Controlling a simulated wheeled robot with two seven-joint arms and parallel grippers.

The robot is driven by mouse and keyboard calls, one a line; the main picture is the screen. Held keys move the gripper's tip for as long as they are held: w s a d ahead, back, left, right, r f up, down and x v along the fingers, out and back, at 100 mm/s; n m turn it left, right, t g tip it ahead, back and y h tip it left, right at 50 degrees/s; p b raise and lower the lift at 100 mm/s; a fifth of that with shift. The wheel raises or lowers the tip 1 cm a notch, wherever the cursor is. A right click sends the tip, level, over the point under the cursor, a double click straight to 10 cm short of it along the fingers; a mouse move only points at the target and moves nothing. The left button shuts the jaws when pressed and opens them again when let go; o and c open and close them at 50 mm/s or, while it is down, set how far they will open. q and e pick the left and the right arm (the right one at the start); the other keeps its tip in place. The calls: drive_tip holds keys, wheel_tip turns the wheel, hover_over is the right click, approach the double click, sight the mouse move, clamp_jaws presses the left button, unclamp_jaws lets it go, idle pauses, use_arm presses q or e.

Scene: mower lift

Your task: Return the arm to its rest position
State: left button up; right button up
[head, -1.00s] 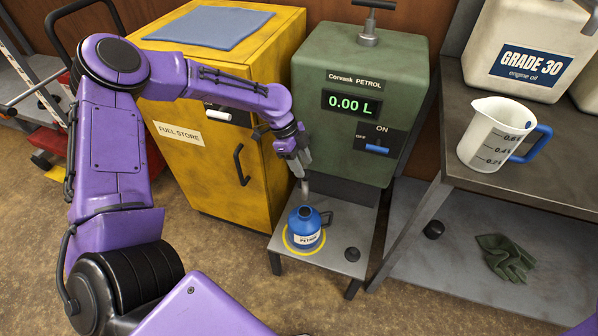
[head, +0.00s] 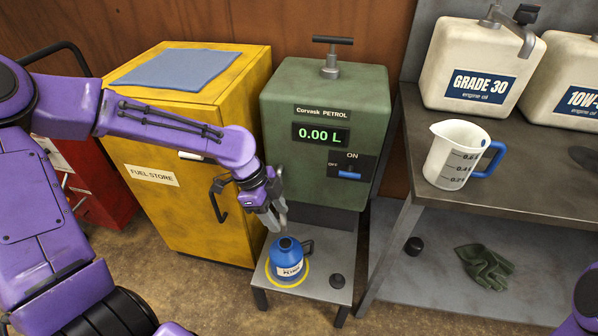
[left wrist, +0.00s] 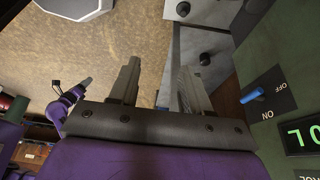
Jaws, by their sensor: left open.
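My left gripper (head: 278,215) hangs open and empty in front of the green petrol dispenser (head: 325,110), a little above the blue petrol can (head: 289,262). The can stands upright inside a yellow ring on the low grey stand (head: 315,290), apart from the gripper.
A yellow fuel store cabinet (head: 185,200) stands close behind my left forearm. A black cap (head: 337,281) lies on the stand. On the right bench (head: 540,190) are a measuring jug (head: 450,165) and oil containers (head: 470,70). A green glove (head: 484,266) lies on the lower shelf.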

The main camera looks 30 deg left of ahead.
use_arm(q)
drive_tip(key=w+d+r+n+t+h, duration=0.1)
drive_tip(key=w+d+r+n+t, duration=0.15)
drive_tip(key=w+n+t, duration=0.4)
drive_tip(key=s+a+f+n+y, duration=0.25)
drive_tip(key=f+n+y, duration=0.25)
drive_tip(key=f+n, duration=0.75)
drive_tip(key=s+a+f+n+g+y+p, duration=0.1)
drive_tip(key=s+f, duration=0.5)
drive_tip(key=s, duration=0.6)
drive_tip(key=s+a+f+n+g+y+p, duration=0.1)
drive_tip(key=s+f, duration=0.5)
drive_tip(key=s, duration=0.6)
drive_tip(key=shift+s+a+n+g+y, duration=0.15)
drive_tip(key=shift+a+n+g+y, duration=0.45)
drive_tip(key=shift+a+g+y, duration=0.4)
drive_tip(key=shift+c, duration=0.4)
drive_tip(key=shift+a, duration=0.1)
